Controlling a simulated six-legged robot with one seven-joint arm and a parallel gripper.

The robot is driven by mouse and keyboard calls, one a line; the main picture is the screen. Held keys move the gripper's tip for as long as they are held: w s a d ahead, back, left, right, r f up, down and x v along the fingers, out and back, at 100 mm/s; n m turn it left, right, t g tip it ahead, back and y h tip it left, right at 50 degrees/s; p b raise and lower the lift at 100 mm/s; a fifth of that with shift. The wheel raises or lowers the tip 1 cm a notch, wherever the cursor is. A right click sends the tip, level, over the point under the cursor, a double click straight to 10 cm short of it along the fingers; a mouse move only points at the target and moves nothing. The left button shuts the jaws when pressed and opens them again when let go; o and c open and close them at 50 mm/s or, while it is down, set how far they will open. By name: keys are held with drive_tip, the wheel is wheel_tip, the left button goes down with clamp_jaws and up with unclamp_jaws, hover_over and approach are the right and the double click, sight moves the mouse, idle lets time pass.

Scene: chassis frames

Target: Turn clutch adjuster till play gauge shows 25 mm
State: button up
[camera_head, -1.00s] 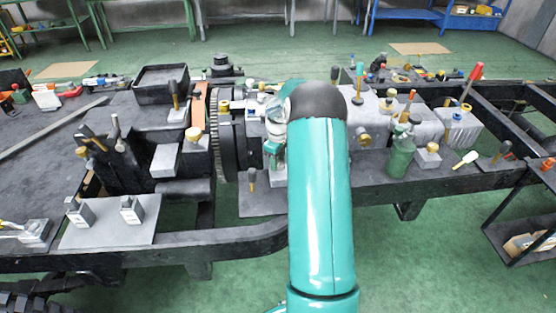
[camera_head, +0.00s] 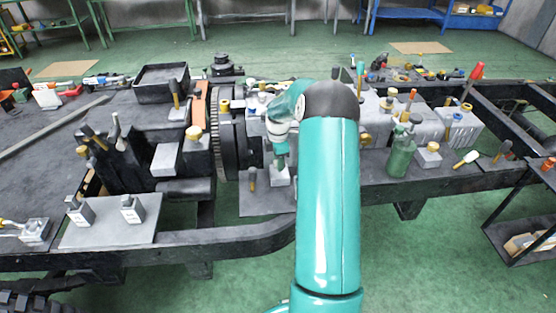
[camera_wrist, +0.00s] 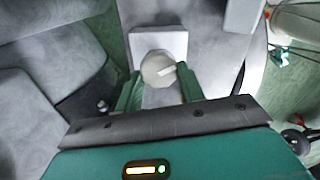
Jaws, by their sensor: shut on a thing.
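In the wrist view a pale, many-sided round knob (camera_wrist: 158,68) with a light mark on its face, apparently the clutch adjuster, sits before a light grey block (camera_wrist: 160,42). My gripper (camera_wrist: 160,88) has one green finger on each side of the knob and is shut on it. In the head view my gripper (camera_head: 280,162) points down at a small grey block (camera_head: 280,179) beside the dark flywheel housing; the knob is hidden there. I cannot make out a play gauge or its reading in either view.
A toothed flywheel (camera_head: 215,135) stands left of my gripper. A green bottle (camera_head: 402,155) and several tools stand to the right on the dark chassis frame (camera_head: 240,240). A grey plate (camera_head: 110,225) with two small blocks lies at the front left.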

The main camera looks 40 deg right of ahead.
drive_tip(key=shift+r+n, duration=0.1)
drive_tip(key=shift+n, duration=0.4)
drive_tip(key=o, duration=1)
drive_tip(key=shift+c, duration=0.2)
wheel_tip(320, 180, up, 14)
drive_tip(key=shift+a, duration=0.1)
